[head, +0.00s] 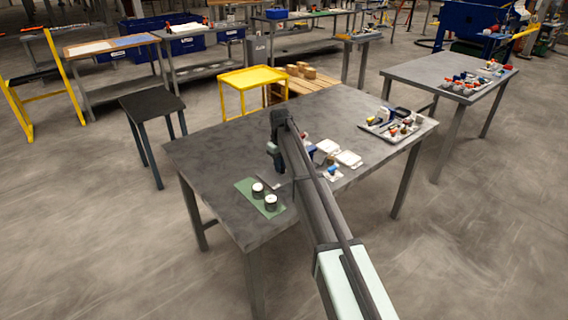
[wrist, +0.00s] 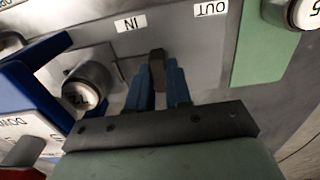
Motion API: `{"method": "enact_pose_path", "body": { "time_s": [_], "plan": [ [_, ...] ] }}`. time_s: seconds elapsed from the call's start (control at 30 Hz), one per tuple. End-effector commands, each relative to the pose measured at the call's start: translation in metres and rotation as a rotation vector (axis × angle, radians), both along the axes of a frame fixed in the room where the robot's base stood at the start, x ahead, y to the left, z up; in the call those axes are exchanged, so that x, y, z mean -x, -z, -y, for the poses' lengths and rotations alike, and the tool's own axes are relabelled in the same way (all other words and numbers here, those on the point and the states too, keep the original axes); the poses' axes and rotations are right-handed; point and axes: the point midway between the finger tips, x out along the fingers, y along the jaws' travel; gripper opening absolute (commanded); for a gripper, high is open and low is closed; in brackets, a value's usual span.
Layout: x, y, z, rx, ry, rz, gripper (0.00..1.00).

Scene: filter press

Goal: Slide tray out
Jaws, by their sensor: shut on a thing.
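My gripper (wrist: 157,82) has its two blue fingers closed on a small dark upright handle (wrist: 157,64). The handle stands at the edge of a grey metal tray (wrist: 98,62), between the IN label (wrist: 131,23) and the OUT label (wrist: 211,9). A grey cylinder with a numbered white top (wrist: 77,94) appears to sit on the tray, to the left of the fingers. A blue press part (wrist: 38,93) stands left of the cylinder and hides part of the tray. In the head view my arm largely hides the press and tray.
A green mat (wrist: 247,50) lies right of the OUT label, with a numbered cylinder (wrist: 304,12) on it. The head view shows two cylinders (head: 258,190) on the mat. White trays (head: 348,159) and a parts tray (head: 368,127) are farther right. The table's left part is clear.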

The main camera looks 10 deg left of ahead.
Motion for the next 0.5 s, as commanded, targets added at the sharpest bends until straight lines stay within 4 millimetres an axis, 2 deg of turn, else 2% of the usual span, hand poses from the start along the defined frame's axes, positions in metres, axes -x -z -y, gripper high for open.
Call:
{"method": "enact_pose_path", "body": {
  "time_s": [0.03, 0.23, 0.5],
  "plan": [
    [0.012, 0.000, -0.009, -0.001, -0.003, -0.001, 0.00],
    [0.044, 0.000, -0.042, -0.001, -0.004, -0.001, 0.00],
    [0.051, 0.000, -0.051, -0.003, 0.000, -0.003, 0.00]
  ]
}}
